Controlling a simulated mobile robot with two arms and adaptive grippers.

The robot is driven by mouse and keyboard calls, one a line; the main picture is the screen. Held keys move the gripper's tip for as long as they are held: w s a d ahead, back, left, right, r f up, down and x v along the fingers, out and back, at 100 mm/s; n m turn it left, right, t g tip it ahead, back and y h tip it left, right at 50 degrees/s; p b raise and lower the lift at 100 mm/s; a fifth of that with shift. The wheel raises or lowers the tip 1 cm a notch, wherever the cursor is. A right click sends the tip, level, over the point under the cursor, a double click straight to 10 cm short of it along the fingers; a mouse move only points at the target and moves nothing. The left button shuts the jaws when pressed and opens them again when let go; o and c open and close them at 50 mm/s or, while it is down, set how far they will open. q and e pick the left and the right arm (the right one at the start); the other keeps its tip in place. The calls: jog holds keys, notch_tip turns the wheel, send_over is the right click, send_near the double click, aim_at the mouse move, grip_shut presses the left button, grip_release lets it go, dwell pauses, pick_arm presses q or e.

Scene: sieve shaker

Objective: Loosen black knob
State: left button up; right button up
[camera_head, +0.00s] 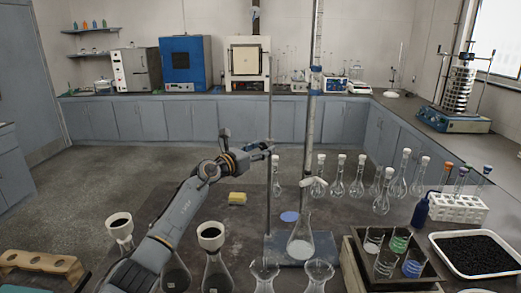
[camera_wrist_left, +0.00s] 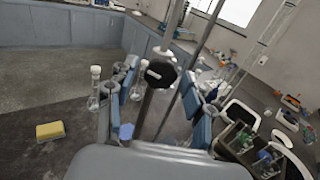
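A round black knob (camera_wrist_left: 160,73) with a pale mark shows in the middle of the left wrist view, in front of a dark upright rod. My left gripper (camera_wrist_left: 160,92) is open, with one blue-padded finger on each side of the knob. Contact with the knob cannot be made out. In the head view my left gripper (camera_head: 250,146) is beside the thin metal stand rod (camera_head: 268,200), and the knob is not clear there. The sieve shaker (camera_head: 458,92) stands far off on the right-hand counter. My right gripper is in neither view.
A tall glass tube (camera_head: 314,100) stands above a conical flask (camera_head: 301,240) on the blue stand base (camera_head: 283,252). Several stoppered flasks are to the right. A yellow sponge (camera_head: 237,198) lies left of the stand. A white tray (camera_head: 436,240) of black grains is at right.

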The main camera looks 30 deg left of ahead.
pick_arm(q)
jog(key=c, duration=0.8)
jog(key=shift+r+n+p, duration=0.2)
jog(key=shift+n+p, duration=1.05)
jog(key=shift+n, duration=0.15)
jog(key=shift+c, duration=0.3)
jog(key=n+p, duration=0.2)
jog(key=shift+n, duration=0.3)
jog(key=n+p, duration=0.2)
jog(key=n, duration=0.1)
jog(key=shift+d+f+t, duration=0.1)
jog(key=shift+t, duration=0.2)
jog(key=shift+n+y+p, duration=0.3)
jog(key=shift+n+p, duration=0.45)
jog(key=shift+n, duration=0.55)
jog(key=shift+f, duration=0.1)
jog(key=o, duration=1.1)
jog(key=shift+o, duration=0.2)
